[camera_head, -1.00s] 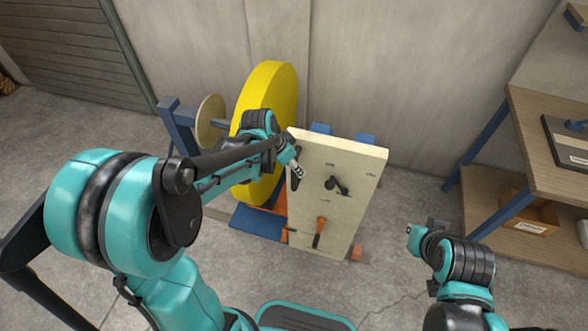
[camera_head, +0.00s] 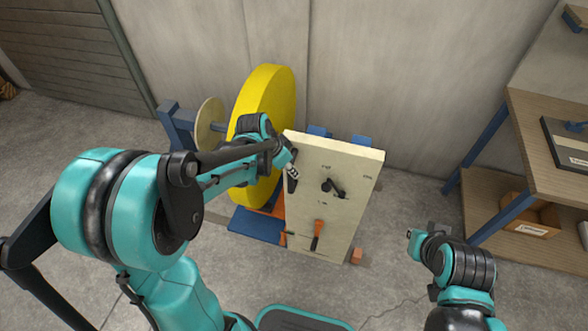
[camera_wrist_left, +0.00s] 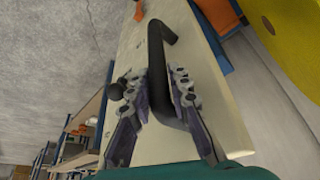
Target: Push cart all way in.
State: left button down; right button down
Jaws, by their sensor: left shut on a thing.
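The cart shows a cream front panel (camera_head: 345,205) with a black crank-like knob (camera_head: 333,187) and an orange-and-black handle (camera_head: 317,235). It stands at the right side of a large yellow roll (camera_head: 262,100). My left gripper (camera_head: 291,172) is at the panel's upper left edge. In the left wrist view, its fingers (camera_wrist_left: 157,88) are closed around a bent black bar handle (camera_wrist_left: 155,38) on the panel face. The fingers partly hide the bar. My right gripper (camera_head: 416,240) is apart from the cart, at lower right; its jaws are too small to read.
A blue frame (camera_head: 178,128) carries the yellow roll and a tan disc (camera_head: 210,120). A small orange block (camera_head: 357,256) lies by the panel's lower right corner. A wooden workbench (camera_head: 545,130) with a cardboard box (camera_head: 530,215) stands at right. Floor between cart and bench is mostly clear.

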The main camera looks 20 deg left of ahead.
pick_arm(q)
jog(key=a, duration=2.5)
jog(key=shift+w+a, duration=0.25)
jog(key=shift+w, duration=0.15)
jog(key=c, duration=1.6)
grip_release()
jog(key=shift+o, duration=0.9)
jog(key=shift+w+a, duration=0.1)
jog(key=shift+a, duration=0.05)
jog(key=v, duration=1.2)
